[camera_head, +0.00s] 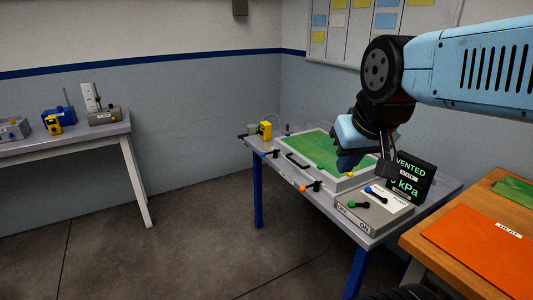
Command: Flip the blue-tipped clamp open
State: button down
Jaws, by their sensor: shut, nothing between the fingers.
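The blue-tipped clamp (268,154) is a small dark toggle clamp on the left edge of the grey table, beside the framed green panel. Its blue tip is at its left end. It is too small to tell whether its arm is up or down. My gripper (389,174) hangs well to the right of it, pointing down above the table near the display. Its fingers look shut and empty. They are dark and small in view.
The table (285,180) also holds an orange-tipped clamp (310,186), a green panel with handle (312,149), a yellow device (265,131), a switch box (385,212) and a display reading VENTED (411,178). An orange sheet (480,250) lies on the wooden table at right.

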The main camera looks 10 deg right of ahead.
aim_at(263, 154)
jog(key=z, duration=1.25)
jog(key=k, duration=1)
jog(key=u, duration=0.8)
jog(key=i, duration=1.7)
jog(key=z, duration=0.05)
